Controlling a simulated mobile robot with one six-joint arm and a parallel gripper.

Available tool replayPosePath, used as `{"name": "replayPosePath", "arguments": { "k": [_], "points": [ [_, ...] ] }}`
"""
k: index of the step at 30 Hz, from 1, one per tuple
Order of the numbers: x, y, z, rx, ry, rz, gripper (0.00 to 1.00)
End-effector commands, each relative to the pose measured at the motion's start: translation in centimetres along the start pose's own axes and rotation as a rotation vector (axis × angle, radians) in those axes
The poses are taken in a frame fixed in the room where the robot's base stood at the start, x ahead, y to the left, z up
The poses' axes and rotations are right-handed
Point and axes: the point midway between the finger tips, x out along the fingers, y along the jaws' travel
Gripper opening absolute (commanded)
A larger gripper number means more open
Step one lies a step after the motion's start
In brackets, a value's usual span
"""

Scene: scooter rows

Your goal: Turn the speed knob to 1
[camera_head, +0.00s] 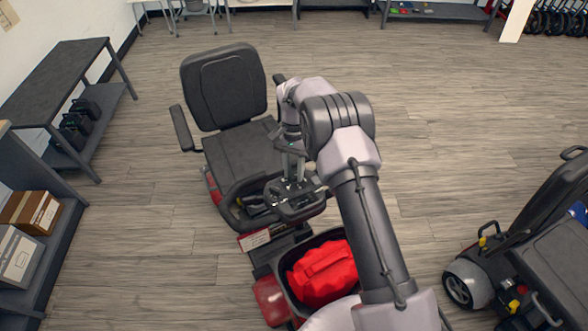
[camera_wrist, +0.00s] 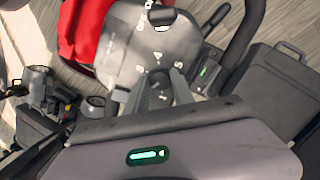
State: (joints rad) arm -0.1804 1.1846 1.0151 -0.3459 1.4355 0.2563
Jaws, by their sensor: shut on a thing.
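The scooter's grey control panel (camera_wrist: 128,42) fills the upper middle of the wrist view, with white markings in an arc around the spot where my gripper works. My gripper (camera_wrist: 158,82) reaches down onto this panel and is shut on the speed knob, which is mostly hidden between the fingers. I cannot read which number the knob points to. In the head view my gripper (camera_head: 293,172) is over the tiller (camera_head: 296,198) of the scooter with the black seat (camera_head: 225,88). My arm hides part of the tiller there.
A red bag (camera_head: 322,275) sits in the scooter's front basket. A second scooter (camera_head: 545,250) stands at the right. A dark shelf bench (camera_head: 58,80) and boxes (camera_head: 30,212) line the left. The floor behind the seat is clear.

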Motion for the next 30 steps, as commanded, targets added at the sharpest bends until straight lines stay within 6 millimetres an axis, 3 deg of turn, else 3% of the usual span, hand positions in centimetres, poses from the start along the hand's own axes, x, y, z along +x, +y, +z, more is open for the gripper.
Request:
{"name": "replayPosePath", "arguments": {
  "k": [30],
  "points": [
    [-0.09,-0.28,0.10,-0.871,0.002,0.135,0.00]
  ]
}}
